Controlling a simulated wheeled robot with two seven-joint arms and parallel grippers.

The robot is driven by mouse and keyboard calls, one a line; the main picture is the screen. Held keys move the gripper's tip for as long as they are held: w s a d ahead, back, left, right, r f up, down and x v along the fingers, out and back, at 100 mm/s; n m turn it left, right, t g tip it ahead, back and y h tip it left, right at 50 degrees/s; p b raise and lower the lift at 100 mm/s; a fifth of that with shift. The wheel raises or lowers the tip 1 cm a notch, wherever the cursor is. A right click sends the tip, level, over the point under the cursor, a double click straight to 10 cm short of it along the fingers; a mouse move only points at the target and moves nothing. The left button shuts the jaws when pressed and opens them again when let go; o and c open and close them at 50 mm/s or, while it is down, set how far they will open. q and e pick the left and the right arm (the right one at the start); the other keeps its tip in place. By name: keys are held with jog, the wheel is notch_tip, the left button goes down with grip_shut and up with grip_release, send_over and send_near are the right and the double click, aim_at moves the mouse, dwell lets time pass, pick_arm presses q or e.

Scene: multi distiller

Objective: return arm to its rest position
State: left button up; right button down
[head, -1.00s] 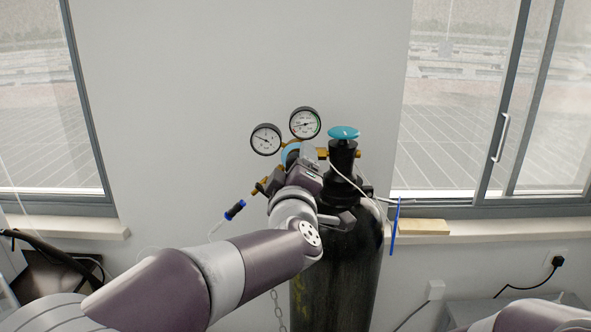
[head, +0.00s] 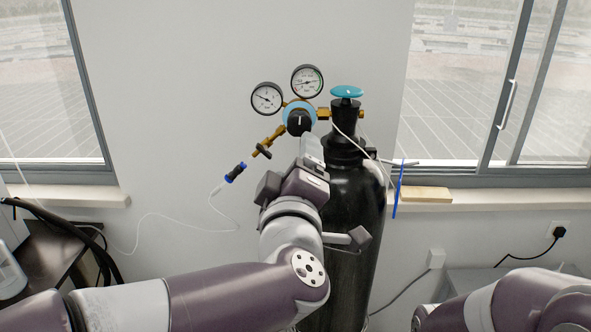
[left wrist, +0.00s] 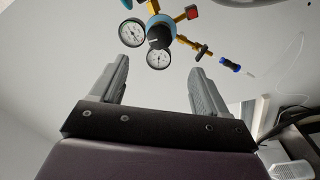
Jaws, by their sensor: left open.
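My left gripper (head: 312,152) is pointed up toward the pressure regulator, just below it in the head view. In the left wrist view the two grey fingers of this gripper (left wrist: 160,82) stand wide apart with nothing between them. The regulator has a blue body with a black knob (head: 299,122), also in the left wrist view (left wrist: 158,36), beyond the fingertips and apart from them. Two round gauges (head: 267,98) (head: 307,81) sit above the knob. My right arm (head: 515,302) shows at the lower right; its gripper is not visible.
A black gas cylinder (head: 358,215) with a teal handwheel (head: 346,91) stands close to the right of my left gripper. A thin white hose (head: 165,215) runs left from the blue-black connector (head: 236,172). A dark bench (head: 58,262) stands at the left. A window sill (head: 490,200) lies right.

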pick_arm(q)
jog(key=s+d+f+m+g+h, duration=0.3)
jog(key=d+f+m+g+h, duration=0.35)
jog(key=f+m, duration=0.3)
notch_tip(320, 180, down, 8)
jog(key=s+a+m+g+p, duration=0.1)
jog(key=s+a+m+g, duration=0.1)
jog(key=m+g, duration=0.1)
jog(key=s+a+f+g+y, duration=0.2)
jog(key=s+a+f, duration=0.1)
jog(key=a, duration=0.4)
jog(key=s+a+f+g+y+p, duration=0.1)
jog(key=s+a+f+g+y, duration=0.1)
jog(key=a+f, duration=0.4)
jog(key=s+a+f+g+y+p, duration=0.1)
jog(key=s+a+f+g+y, duration=0.2)
jog(key=a, duration=0.6)
jog(key=shift+s+f+n+g, duration=0.35)
jog(key=shift+s+f+g, duration=0.2)
jog(key=shift+s+f, duration=0.35)
